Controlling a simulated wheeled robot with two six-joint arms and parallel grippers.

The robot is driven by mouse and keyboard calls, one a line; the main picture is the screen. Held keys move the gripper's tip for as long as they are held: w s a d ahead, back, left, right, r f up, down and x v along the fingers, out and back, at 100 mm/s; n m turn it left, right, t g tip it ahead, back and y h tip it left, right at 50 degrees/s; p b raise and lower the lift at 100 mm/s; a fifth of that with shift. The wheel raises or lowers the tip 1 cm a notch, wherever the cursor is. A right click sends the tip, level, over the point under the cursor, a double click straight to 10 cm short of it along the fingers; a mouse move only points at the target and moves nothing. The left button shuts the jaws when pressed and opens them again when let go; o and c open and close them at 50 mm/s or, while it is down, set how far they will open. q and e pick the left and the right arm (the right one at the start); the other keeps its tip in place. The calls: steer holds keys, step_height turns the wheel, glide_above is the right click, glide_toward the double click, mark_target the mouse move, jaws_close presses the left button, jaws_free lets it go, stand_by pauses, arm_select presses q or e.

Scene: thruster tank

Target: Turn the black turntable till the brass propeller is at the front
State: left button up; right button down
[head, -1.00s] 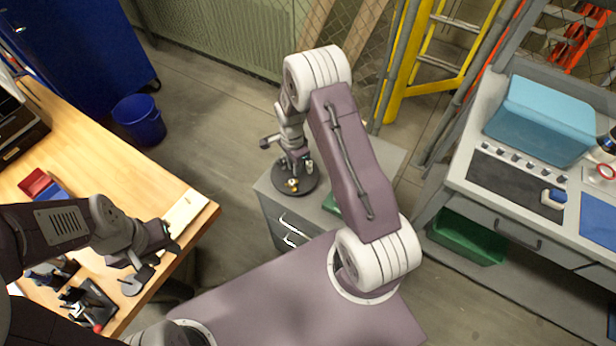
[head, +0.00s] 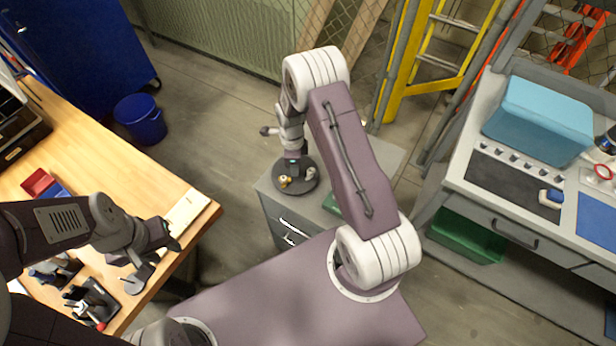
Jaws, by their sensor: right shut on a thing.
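The black turntable (head: 301,187) is a round dark disc on top of a grey cabinet in the middle of the head view. A brass-coloured piece, which looks like the brass propeller (head: 284,181), sits at its left side, toward the front left. A small pale piece (head: 309,173) stands at its right side. My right gripper (head: 292,162) comes down over the back of the turntable and is shut on it; its fingertips are mostly hidden. My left gripper (head: 174,241) hangs over the right edge of the wooden bench, away from the turntable; its finger gap is unclear.
The grey cabinet (head: 268,207) carries the turntable, with a green item beside it, partly behind my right arm. A wooden bench (head: 95,165) with tools is at left. A grey workbench (head: 475,195) with a blue bin (head: 540,120) is at right. A blue bucket (head: 140,120) stands on the floor.

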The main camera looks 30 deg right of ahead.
steer(key=m, duration=0.3)
steer(key=shift+m, duration=0.3)
steer(key=c, duration=1.4)
jaws_free()
steer(key=shift+o, duration=0.2)
steer(key=shift+r+p, duration=0.1)
steer(key=shift+p, duration=0.2)
step_height(320, 180, up, 9)
steer(key=p, duration=0.7)
